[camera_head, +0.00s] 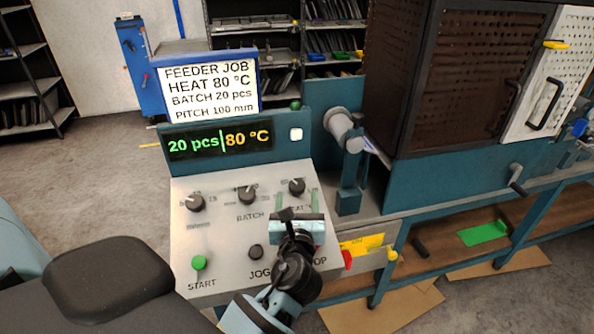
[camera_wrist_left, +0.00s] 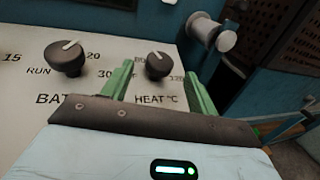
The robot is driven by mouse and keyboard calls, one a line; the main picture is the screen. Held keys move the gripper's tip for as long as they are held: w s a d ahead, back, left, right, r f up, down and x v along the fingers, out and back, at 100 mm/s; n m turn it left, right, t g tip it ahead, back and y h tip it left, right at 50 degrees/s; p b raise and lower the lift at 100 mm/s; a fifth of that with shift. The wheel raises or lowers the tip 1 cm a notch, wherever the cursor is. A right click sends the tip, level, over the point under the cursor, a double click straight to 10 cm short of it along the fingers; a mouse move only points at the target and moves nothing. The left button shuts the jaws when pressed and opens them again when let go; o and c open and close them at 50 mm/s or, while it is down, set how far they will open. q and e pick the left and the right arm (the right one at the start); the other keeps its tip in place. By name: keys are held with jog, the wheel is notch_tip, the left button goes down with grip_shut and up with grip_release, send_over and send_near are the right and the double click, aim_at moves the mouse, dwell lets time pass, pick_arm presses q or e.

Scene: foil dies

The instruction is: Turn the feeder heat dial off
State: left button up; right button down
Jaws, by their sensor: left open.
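The heat dial (camera_head: 297,186) is a round black knob with a pale pointer mark at the upper right of the sloped control panel (camera_head: 225,225). In the left wrist view the heat dial (camera_wrist_left: 158,66) stands above its "HEAT °C" label, apparently between the green fingertips. My left gripper (camera_head: 309,200) is open and empty, just below the dial in the head view. In the wrist view its two fingers (camera_wrist_left: 159,76) point toward the dial; I cannot tell whether they touch it. The display (camera_head: 220,141) reads "20 pcs" and "80 °C". My right gripper is not in view.
The batch dial (camera_head: 247,195) and another knob (camera_head: 196,203) sit left of the heat dial. A green start button (camera_head: 198,263) and a black jog button (camera_head: 255,251) are lower down. A job sign (camera_head: 210,88) stands behind. A roller (camera_head: 340,124) is to the right.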

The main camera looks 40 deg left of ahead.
aim_at(297, 180)
pick_arm(q)
jog(key=shift+r, duration=0.1)
jog(key=shift+w, duration=0.1)
jog(key=x, duration=0.6)
jog(key=shift+w+a, duration=0.45)
jog(key=shift+w, duration=0.1)
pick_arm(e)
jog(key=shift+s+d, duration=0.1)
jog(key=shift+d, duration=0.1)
pick_arm(q)
jog(key=shift+c, duration=0.3)
jog(key=c, duration=0.9)
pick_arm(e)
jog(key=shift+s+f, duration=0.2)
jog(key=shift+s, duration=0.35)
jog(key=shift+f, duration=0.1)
